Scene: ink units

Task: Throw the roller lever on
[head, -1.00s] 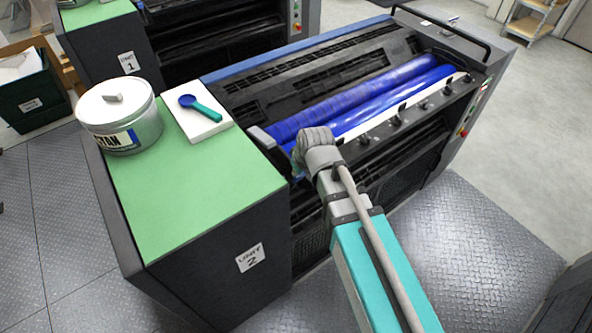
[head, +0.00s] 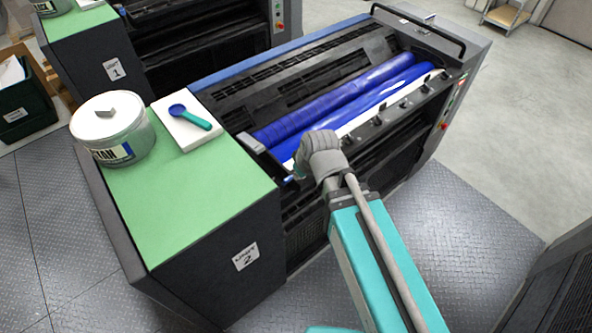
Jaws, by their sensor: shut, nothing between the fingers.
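The blue ink rollers (head: 345,100) lie in the open top of the press marked UNIT 2. A short grey lever-like piece (head: 250,143) sits at their left end, beside the green top; I cannot tell for certain that it is the roller lever, or its setting. My gripper (head: 298,172) is shut and empty, mostly hidden by my grey wrist, over the press's front edge near the left end of the rollers. It is to the right of and nearer than the grey piece, apparently apart from it. Whether its tips touch anything is hidden.
A tin marked CYAN (head: 112,128) and a white pad (head: 172,125) with a blue-and-teal scoop (head: 190,116) stand on the green top (head: 190,190). A black rail (head: 420,28) crosses the press's right end.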

